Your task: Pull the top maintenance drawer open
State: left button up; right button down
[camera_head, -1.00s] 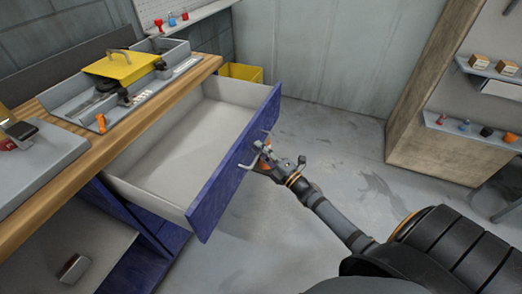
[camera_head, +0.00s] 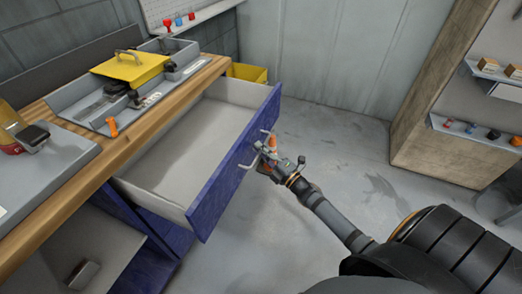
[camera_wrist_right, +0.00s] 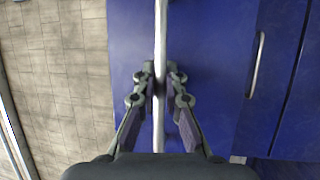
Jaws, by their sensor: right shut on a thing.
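The top drawer (camera_head: 235,176) has a blue front and a pale grey inside, and it stands far out from the bench. It looks empty. Its metal bar handle (camera_head: 246,163) is on the outer face of the front. My right gripper (camera_head: 264,158) is at the handle. In the right wrist view my right gripper (camera_wrist_right: 160,82) is shut on the handle bar (camera_wrist_right: 160,35), with one finger on each side. My left gripper is not in view.
The wooden bench (camera_head: 150,125) carries a grey tray with a yellow lidded box (camera_head: 131,66). A yellow bin (camera_head: 247,73) stands on the floor behind the drawer. A wooden cabinet (camera_head: 425,140) is at the right. Grey floor between is clear.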

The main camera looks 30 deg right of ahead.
jog(key=c, duration=1.9)
grip_release()
jog(key=shift+s+d, duration=0.25)
jog(key=shift+s, duration=0.05)
jog(key=o, duration=0.5)
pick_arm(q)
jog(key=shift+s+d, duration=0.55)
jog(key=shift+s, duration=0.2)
pick_arm(e)
jog(key=v, duration=1.2)
